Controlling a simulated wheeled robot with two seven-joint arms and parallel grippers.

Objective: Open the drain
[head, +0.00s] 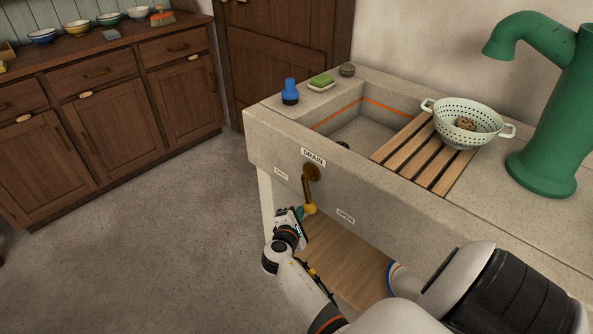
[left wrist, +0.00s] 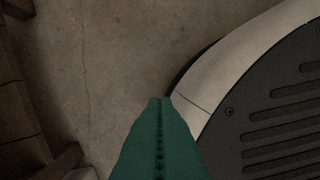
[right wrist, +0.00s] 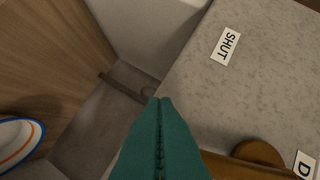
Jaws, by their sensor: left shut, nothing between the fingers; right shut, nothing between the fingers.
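The drain lever (head: 307,188) is a brown bar on a round pivot under the DRAIN label (head: 313,157), on the sink's front. My left gripper (left wrist: 159,101) is shut and empty over the floor.
A stone sink (head: 352,133) holds a wooden rack (head: 415,150) with a colander (head: 468,122) on it. A blue-topped bottle (head: 290,91) and green sponge (head: 321,81) stand on the rim. A wooden shelf (head: 345,262) lies below. Floor at left is clear.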

